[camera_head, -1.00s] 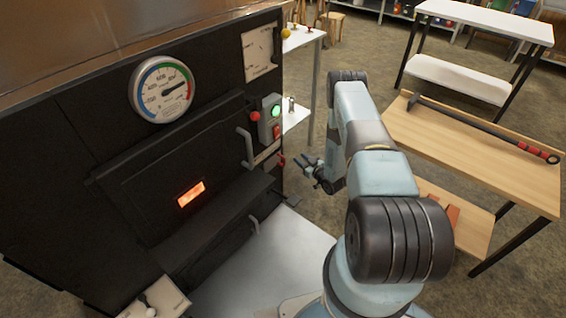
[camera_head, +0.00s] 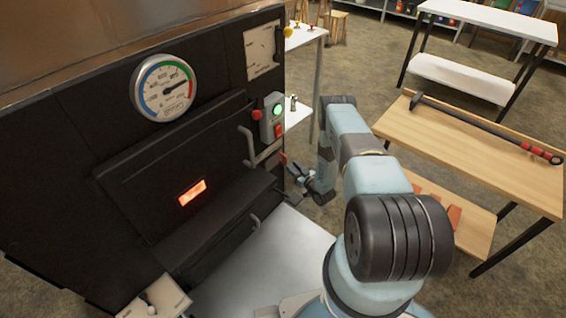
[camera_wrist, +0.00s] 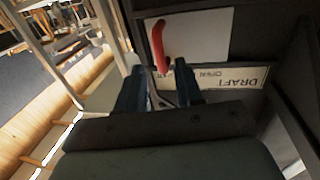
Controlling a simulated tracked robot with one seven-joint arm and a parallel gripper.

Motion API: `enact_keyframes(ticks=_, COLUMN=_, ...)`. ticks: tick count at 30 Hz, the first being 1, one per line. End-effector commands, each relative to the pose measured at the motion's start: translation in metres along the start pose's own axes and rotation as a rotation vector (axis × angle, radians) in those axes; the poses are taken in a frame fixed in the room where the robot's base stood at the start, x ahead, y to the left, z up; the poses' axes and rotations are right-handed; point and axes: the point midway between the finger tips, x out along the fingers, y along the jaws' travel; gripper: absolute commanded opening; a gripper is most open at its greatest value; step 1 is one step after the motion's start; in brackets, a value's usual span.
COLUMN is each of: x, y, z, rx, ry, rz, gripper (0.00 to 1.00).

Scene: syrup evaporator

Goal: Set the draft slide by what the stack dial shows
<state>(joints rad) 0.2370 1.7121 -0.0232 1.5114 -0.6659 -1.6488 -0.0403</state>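The stack dial (camera_head: 164,88) is a round gauge on the black evaporator front, with a blue, green and red ring. Its dark needle points right and slightly up, toward the red part. The draft slide's red handle (camera_head: 283,159) sticks out at the right edge of the front. In the wrist view the red handle (camera_wrist: 159,45) stands in front of a pale plate, beside an upside-down DRAFT label (camera_wrist: 225,77). My gripper (camera_head: 303,176) is just right of and below the handle. In the wrist view my gripper (camera_wrist: 160,80) has its fingers apart, with the handle just beyond them, not clearly touching.
A control box (camera_head: 271,117) with a green light and red buttons sits above the handle. Door handles (camera_head: 247,147) project from the front.

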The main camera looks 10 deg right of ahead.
Motion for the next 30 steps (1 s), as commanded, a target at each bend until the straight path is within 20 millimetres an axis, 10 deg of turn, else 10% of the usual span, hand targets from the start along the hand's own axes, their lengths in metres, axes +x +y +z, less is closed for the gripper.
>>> enact_keyframes(ticks=12, x=0.056, y=0.0, z=0.0, rx=0.001, ry=0.0, rz=0.0, gripper=0.36)
enact_keyframes(ticks=24, x=0.062, y=-0.001, z=0.0, rx=0.001, ry=0.0, rz=0.0, gripper=0.36)
enact_keyframes(ticks=30, x=0.062, y=-0.001, z=0.0, rx=0.001, ry=0.0, rz=-0.001, gripper=0.18)
